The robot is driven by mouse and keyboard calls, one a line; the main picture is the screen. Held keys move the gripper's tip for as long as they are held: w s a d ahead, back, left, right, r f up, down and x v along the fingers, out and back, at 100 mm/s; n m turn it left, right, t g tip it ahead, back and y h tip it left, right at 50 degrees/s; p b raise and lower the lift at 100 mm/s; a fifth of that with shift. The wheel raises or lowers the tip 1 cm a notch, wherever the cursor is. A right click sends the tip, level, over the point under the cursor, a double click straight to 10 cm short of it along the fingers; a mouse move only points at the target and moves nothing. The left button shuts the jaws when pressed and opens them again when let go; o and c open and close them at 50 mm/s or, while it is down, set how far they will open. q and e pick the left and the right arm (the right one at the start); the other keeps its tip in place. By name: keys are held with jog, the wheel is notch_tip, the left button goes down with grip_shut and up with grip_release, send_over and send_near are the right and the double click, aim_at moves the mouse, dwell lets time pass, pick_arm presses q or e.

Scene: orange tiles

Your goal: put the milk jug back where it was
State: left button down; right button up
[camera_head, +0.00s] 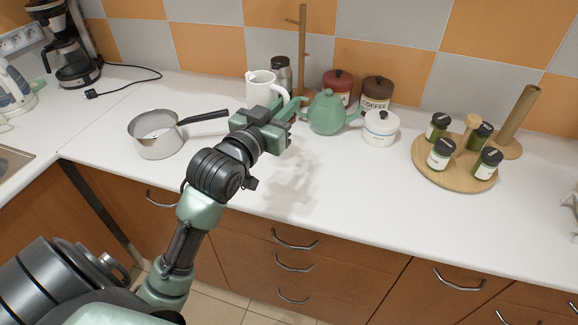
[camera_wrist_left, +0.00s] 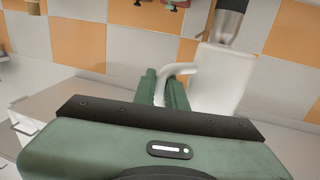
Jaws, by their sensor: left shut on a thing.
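The white milk jug (camera_head: 261,87) is at the back of the counter, partly hidden behind my left gripper (camera_head: 293,108). In the left wrist view the jug (camera_wrist_left: 216,80) is just beyond the fingers, to the right. My left gripper (camera_wrist_left: 164,88) is shut on the jug's handle (camera_wrist_left: 187,68), which passes between the two green fingers. The jug looks about upright. Its base is hidden in the head view, so I cannot tell whether it touches the counter. My right gripper is not in view.
A green teapot (camera_head: 327,113) and white sugar pot (camera_head: 380,128) stand right of the gripper. Behind are a wooden stand (camera_head: 302,50), a metal shaker (camera_head: 281,75), red (camera_head: 338,84) and brown (camera_head: 377,92) canisters. A saucepan (camera_head: 158,146) is left. The front counter is clear.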

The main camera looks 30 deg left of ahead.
pick_arm(q)
jog(key=shift+s+a+f+b, duration=0.1)
jog(key=shift+f+b, duration=0.2)
jog(key=shift+f, duration=8.65)
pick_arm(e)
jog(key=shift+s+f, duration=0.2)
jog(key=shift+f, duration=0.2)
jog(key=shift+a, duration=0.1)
pick_arm(q)
jog(key=shift+f, duration=0.15)
jog(key=c, duration=1.5)
grip_release()
jog(key=shift+o, duration=0.2)
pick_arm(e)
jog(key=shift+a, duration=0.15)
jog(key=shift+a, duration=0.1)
